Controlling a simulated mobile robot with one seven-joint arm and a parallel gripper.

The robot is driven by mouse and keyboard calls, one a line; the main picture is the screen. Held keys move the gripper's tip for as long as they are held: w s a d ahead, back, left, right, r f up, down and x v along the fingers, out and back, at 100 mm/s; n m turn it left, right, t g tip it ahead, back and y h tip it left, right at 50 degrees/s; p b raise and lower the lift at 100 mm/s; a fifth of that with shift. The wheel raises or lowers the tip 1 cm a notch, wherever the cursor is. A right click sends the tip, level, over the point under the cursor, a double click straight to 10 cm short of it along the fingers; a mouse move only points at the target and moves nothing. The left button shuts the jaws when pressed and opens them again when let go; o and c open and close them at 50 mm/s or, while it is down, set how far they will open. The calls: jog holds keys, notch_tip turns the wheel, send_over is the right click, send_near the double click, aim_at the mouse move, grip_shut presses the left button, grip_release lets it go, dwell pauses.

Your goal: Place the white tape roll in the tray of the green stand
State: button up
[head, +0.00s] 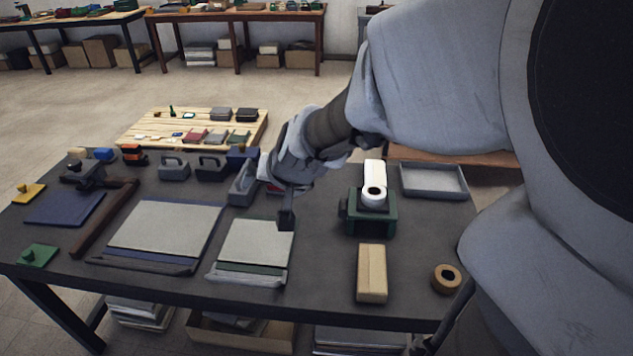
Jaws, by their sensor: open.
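The green stand (371,219) is on the dark table, right of the middle. The white tape roll (374,198), with a dark hole, is at the top of the stand. I cannot tell whether it rests fully in the stand's tray, because the tray's inside is hidden. A white upright piece (375,171) shows directly behind the roll; whether it is separate is unclear. My gripper (287,222) points down to the left of the stand, near the far right corner of a grey-topped pad. It is open, apart from the roll, and I see nothing held in it.
A tan block (371,273) lies in front of the stand, and a brown tape roll (446,278) is near the right edge. A grey tray (433,181) is behind right. Pads, a hammer (105,215) and grey trowel-like tools (211,167) fill the left side.

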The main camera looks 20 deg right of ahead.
jog(key=s+r+n+g, duration=0.1)
jog(key=s+r+n, duration=0.1)
jog(key=s, duration=0.7)
jog(key=s+r+n+g, duration=0.1)
jog(key=s+r+n, duration=0.2)
jog(key=s, duration=0.6)
jog(key=shift+s+a+r+g+h, duration=0.35)
jog(key=shift+a+r+h, duration=0.1)
jog(key=shift+r, duration=0.2)
